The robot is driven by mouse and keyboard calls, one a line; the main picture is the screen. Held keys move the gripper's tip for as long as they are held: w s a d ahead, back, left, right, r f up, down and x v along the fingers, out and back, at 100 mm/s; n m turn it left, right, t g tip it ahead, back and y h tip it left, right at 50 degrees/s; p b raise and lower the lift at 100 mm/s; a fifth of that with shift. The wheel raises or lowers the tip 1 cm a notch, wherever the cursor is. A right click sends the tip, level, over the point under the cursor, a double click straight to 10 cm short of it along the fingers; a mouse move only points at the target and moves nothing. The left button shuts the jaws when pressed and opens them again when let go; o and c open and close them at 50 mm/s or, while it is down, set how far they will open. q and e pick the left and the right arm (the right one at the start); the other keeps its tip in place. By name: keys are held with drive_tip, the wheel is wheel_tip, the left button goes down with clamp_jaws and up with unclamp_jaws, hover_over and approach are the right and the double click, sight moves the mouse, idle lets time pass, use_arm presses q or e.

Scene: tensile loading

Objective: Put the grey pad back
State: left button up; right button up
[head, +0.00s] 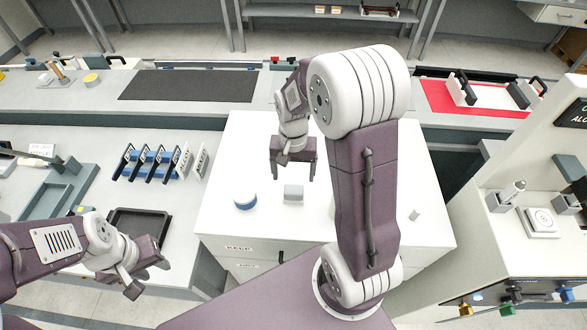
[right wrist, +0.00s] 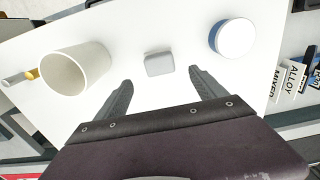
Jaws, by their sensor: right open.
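The grey pad (head: 293,193) is a small rounded block lying on the white cabinet top (head: 225,170). It also shows in the right wrist view (right wrist: 159,63), ahead of the fingertips and between their lines. My right gripper (head: 294,172) is open and empty above the cabinet top, its fingers spread wider than the pad; in the right wrist view its fingertips (right wrist: 161,78) stop just short of the pad in the picture. Contact is not visible. My left gripper (head: 149,277) hangs at the lower left, away from the pad; its jaw gap is unclear.
A round blue-and-white tin (head: 245,202) stands left of the pad. A white cup (right wrist: 76,78) stands on the pad's other side, mostly hidden by my arm in the head view. A black tray (head: 139,224) and a rack with several upright plates (head: 155,163) are at left.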

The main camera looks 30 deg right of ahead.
drive_tip(key=s+a+f+n+t, duration=0.1)
drive_tip(key=s+a+n, duration=0.45)
drive_tip(key=s, duration=0.25)
drive_tip(key=shift+n, duration=0.35)
drive_tip(key=f+b, duration=0.5)
drive_tip(key=b, duration=0.1)
drive_tip(key=f+b, duration=0.3)
drive_tip(key=shift+s+d+f, duration=0.25)
drive_tip(key=shift+d+f, duration=0.05)
drive_tip(key=shift+w+r+p, duration=0.1)
drive_tip(key=shift+r+p, duration=0.35)
